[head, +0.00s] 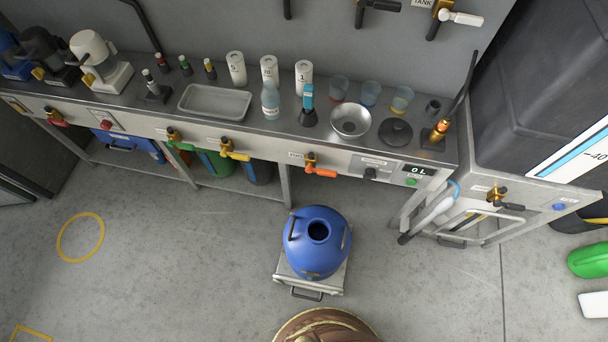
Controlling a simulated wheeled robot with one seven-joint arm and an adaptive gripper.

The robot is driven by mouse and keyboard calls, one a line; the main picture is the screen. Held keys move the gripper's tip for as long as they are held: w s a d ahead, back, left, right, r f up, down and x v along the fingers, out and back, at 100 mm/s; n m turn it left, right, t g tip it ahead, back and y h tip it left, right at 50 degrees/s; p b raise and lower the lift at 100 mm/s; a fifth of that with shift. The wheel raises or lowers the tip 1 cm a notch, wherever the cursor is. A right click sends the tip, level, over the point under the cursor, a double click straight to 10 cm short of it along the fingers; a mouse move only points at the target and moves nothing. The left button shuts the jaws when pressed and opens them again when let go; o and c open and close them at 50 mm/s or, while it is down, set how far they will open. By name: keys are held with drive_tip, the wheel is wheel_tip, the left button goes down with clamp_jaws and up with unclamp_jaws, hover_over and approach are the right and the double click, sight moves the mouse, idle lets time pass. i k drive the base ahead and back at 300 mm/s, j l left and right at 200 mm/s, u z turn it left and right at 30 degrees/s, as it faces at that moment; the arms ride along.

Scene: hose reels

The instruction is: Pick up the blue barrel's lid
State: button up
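The blue barrel (301,255) stands on a low grey platform (331,279) on the floor, in front of the bench. The round hole in its top is dark and uncovered. A black handle shows on its left side. A black round lid-like disc with a small knob (396,132) lies on the bench top near the right end, beside a metal bowl (351,121). It may be the barrel's lid, but I cannot tell for sure. My gripper is not in view.
The steel bench (233,136) holds white canisters (236,68), a spray bottle (270,101), coloured cups (371,94) and an empty tray (215,102). Valves (318,167) stick out from its front edge. A copper-coloured fitting (439,130) stands right of the disc. The floor left of the barrel is clear.

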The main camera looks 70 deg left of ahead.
sight(396, 132)
drive_tip(key=u, duration=0.45)
drive_tip(key=k+l+u, duration=0.1)
drive_tip(key=u, duration=0.85)
drive_tip(key=k+u, duration=0.1)
drive_tip(key=u, duration=0.85)
